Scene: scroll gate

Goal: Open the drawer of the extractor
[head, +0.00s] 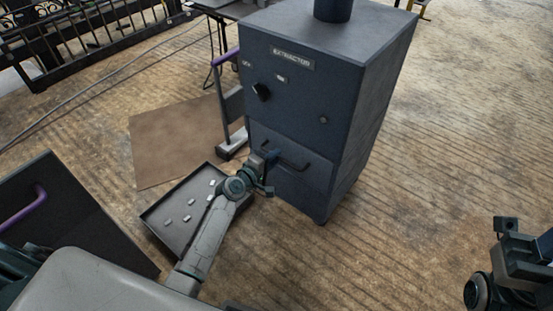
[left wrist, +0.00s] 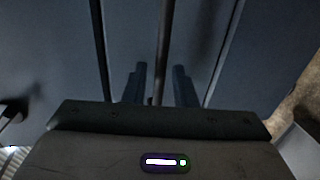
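The extractor (head: 305,95) is a dark blue cabinet with a label, a knob and a pipe on top. Its drawer (head: 290,189) is at the bottom front, looks shut, and has a black bar handle (head: 293,164). My left gripper (head: 269,160) is at the left part of the handle. In the left wrist view its two fingers (left wrist: 159,86) are apart, and a dark bar (left wrist: 164,42), seemingly the handle, runs between them with gaps beside it. My right gripper (head: 510,240) is at the right edge, far from the drawer; its fingers are unclear.
A dark tray (head: 165,232) with several small pale pieces lies on the floor under my left arm. A brown sheet (head: 170,140) and a purple-handled stand (head: 232,110) are left of the extractor. Floor to the right is clear.

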